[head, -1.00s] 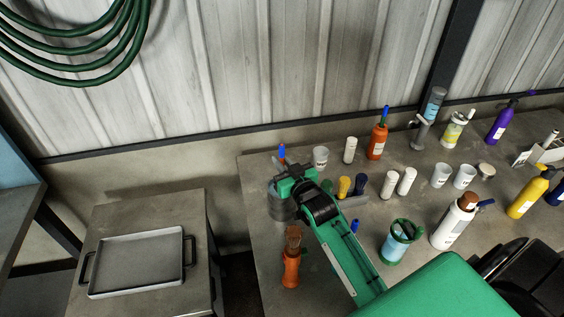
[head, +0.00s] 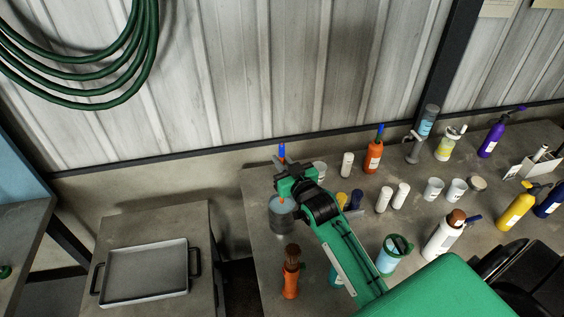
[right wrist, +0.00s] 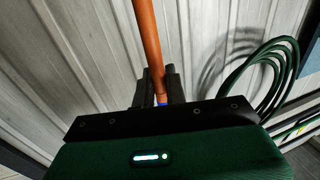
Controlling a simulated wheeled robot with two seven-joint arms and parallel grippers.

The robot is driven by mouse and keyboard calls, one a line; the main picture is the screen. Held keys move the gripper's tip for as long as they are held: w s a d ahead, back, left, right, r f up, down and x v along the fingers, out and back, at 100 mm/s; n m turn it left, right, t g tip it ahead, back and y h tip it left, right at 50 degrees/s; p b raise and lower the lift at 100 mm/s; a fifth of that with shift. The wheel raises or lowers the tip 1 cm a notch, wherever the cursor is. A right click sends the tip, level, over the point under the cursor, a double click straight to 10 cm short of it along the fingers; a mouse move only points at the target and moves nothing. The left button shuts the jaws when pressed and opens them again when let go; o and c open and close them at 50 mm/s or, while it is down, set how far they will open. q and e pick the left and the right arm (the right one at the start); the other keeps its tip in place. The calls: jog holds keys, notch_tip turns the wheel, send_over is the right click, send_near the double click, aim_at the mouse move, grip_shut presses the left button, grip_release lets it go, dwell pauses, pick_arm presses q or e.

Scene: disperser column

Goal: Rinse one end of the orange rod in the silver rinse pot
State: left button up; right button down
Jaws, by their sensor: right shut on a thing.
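The silver rinse pot (head: 282,225) stands at the left of the bench in the head view, its round opening showing bluish liquid. My right gripper (head: 281,165) is shut on the orange rod (right wrist: 147,38), just behind and above the pot. The rod's blue tip (head: 281,149) sticks up above the fingers in the head view. A small orange spot shows within the pot's opening; I cannot tell whether the rod's lower end is in the liquid or above it. In the right wrist view the rod runs from the fingers to the top edge. My left gripper is not in view.
Bottles and white cups fill the bench to the right, including a green-rimmed cup (head: 393,254) beside my arm. A grey tray (head: 146,270) lies on the lower table at left.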

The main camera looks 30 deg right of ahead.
aim_at(283, 148)
notch_tip(283, 148, up, 5)
jog(key=p, duration=0.3)
jog(key=shift+f, duration=0.1)
jog(key=shift+r+p, duration=0.3)
jog(key=shift+p, duration=0.1)
jog(key=shift+r, duration=1)
